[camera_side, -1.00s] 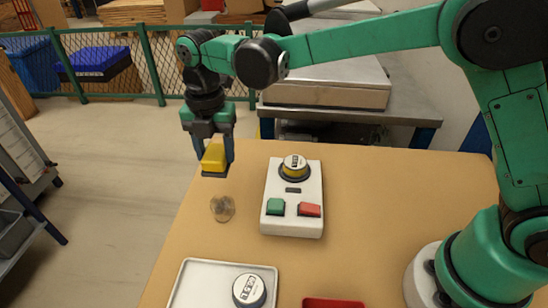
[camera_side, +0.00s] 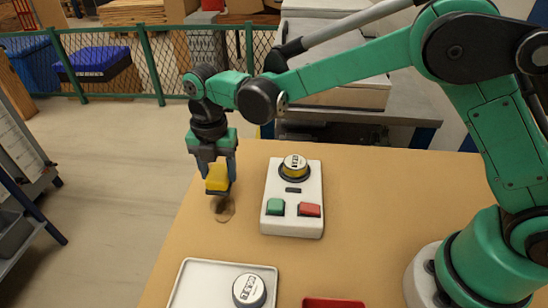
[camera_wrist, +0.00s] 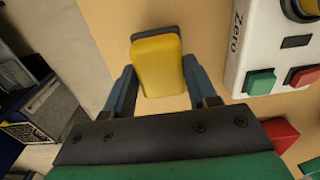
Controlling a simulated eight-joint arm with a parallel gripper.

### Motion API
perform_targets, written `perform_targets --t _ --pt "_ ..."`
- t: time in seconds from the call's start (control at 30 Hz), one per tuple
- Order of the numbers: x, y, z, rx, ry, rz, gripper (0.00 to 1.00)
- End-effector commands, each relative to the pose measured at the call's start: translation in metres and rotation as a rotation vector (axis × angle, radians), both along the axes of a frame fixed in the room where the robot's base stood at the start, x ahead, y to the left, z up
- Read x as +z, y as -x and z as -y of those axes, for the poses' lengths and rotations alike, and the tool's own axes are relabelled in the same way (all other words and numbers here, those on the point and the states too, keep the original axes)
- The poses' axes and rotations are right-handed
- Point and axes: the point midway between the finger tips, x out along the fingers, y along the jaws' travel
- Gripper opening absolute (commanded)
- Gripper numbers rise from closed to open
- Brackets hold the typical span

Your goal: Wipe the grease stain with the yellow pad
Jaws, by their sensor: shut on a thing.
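The yellow pad (camera_side: 217,178), with a dark underside, is held between the fingers of my gripper (camera_side: 214,174). In the wrist view the pad (camera_wrist: 158,65) shows between the two fingers of my gripper (camera_wrist: 158,85). The grease stain (camera_side: 224,211) is a brownish blotch on the tan table. The pad is just above or at the far edge of the stain and hides part of it; I cannot tell whether it touches the table. The stain cannot be made out in the wrist view.
A white meter box (camera_side: 292,226) with a green button (camera_side: 275,206), a red button (camera_side: 309,209) and a round meter (camera_side: 295,167) stands right of the stain. A white tray (camera_side: 196,290) with another round meter (camera_side: 249,290) and a red bin (camera_side: 333,303) are at the front.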

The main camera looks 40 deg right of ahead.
Motion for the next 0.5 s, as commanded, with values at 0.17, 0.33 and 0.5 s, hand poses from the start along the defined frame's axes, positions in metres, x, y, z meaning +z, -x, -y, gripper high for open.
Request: perform_targets --t 0.17,0.33,0.5 --pt "-0.016 0.000 0.000 0.000 0.000 0.000 0.09" --pt "-0.039 0.000 0.000 0.000 0.000 0.000 0.09" --pt "-0.038 0.012 -0.013 0.002 0.000 0.000 0.02"
